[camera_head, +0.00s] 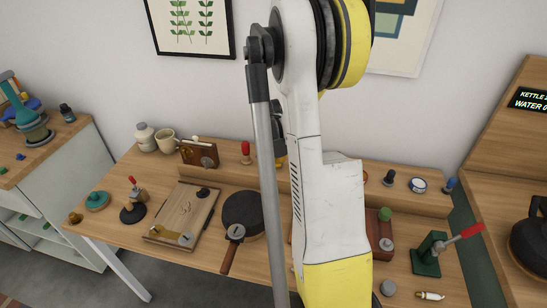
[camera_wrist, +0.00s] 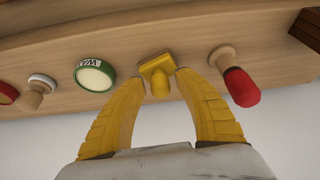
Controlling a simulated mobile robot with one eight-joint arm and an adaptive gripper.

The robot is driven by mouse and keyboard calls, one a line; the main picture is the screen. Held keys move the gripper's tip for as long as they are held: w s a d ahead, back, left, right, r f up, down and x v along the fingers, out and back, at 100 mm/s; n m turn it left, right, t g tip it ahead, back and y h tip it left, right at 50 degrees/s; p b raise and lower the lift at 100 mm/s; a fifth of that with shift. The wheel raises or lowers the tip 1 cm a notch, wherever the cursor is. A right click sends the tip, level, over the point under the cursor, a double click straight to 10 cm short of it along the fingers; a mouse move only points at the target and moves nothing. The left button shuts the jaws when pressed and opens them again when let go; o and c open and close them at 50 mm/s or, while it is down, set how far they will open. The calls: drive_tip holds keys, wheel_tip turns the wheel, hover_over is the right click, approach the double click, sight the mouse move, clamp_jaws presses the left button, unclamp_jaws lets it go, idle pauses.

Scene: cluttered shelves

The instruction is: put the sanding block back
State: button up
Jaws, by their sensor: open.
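I cannot tell for sure which object is the sanding block. In the wrist view, a small yellow block with a raised grip (camera_wrist: 155,68) sits on a wooden surface. My gripper (camera_wrist: 160,77) is open, with its two curved yellow fingers on either side of this yellow block. I cannot tell whether the fingertips touch it. In the head view my own arm hides the gripper and the yellow block.
Beside the block in the wrist view are a red-topped wooden peg (camera_wrist: 241,87) and a round green tin (camera_wrist: 95,75). The head view shows a cluttered table with a wooden board (camera_head: 181,215), a dark pan (camera_head: 243,211) and a green press with a red lever (camera_head: 428,255).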

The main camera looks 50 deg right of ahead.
drive_tip(key=p+v, duration=0.3)
drive_tip(key=v, duration=0.8)
drive_tip(key=a+r+n+t, duration=0.15)
drive_tip(key=a+r, duration=0.25)
drive_tip(key=a, duration=0.4)
drive_tip(key=a+r+n+t, duration=0.1)
drive_tip(key=a+r+n, duration=0.25)
drive_tip(key=a, duration=0.55)
drive_tip(key=s+a+r+n+t+y, duration=0.1)
drive_tip(key=s+a+r+n+y, duration=0.1)
drive_tip(key=a, duration=0.7)
drive_tip(key=s+a+r+n+t+y, duration=0.1)
drive_tip(key=s+a+r+n, duration=0.1)
drive_tip(key=s+a+n, duration=0.2)
drive_tip(key=s+a, duration=0.3)
drive_tip(key=a, duration=0.3)
drive_tip(key=shift+n+y, duration=0.4)
drive_tip(key=shift+t, duration=0.25)
